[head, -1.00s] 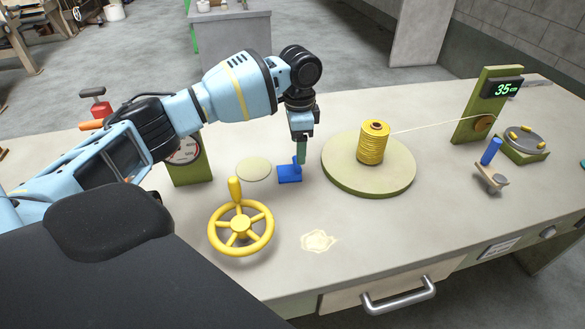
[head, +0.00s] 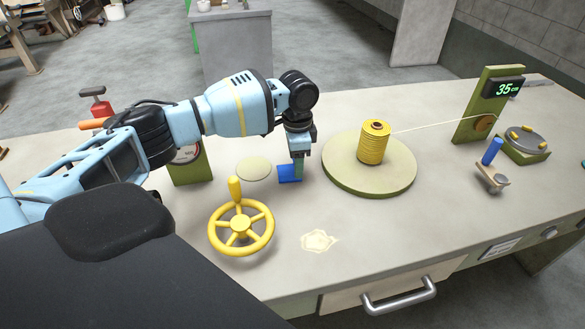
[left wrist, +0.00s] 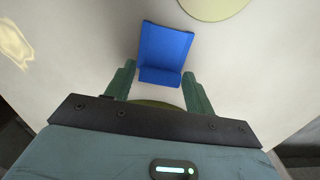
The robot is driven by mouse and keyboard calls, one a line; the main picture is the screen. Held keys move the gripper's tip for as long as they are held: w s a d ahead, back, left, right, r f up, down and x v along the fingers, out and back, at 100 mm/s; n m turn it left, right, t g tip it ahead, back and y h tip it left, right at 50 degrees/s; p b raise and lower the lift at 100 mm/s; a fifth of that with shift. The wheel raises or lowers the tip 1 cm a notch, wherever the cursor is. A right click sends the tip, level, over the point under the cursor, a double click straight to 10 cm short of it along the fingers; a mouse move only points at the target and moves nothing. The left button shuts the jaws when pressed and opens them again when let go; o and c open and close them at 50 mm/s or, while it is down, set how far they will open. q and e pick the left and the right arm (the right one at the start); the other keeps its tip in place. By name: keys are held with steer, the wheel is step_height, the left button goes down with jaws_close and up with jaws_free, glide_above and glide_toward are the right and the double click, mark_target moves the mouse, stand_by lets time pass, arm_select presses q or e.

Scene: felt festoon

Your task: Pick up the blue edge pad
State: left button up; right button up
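The blue edge pad (head: 288,173) rests on the workbench (head: 345,215) between the yellow handwheel and the round turntable. In the left wrist view the blue edge pad (left wrist: 164,50) has a flat part and a raised lip on the side nearest me. My left gripper (head: 298,178) points down over the pad and hides part of it in the head view. In the left wrist view its green fingers (left wrist: 157,88) are apart, one on each side of the lip, with gaps visible. My right gripper is not in view.
A yellow handwheel (head: 241,229) stands in front of the pad. A turntable (head: 395,179) bearing a yellow cord spool (head: 374,142) is close to the right. A pale disc (head: 253,169) lies just left of the pad. A gauge (head: 187,163) stands behind my left arm.

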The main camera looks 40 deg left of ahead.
arm_select(q)
steer(key=c, duration=0.7)
steer(key=shift+o, duration=0.2)
step_height(320, 180, up, 10)
steer(key=shift+p, duration=0.3)
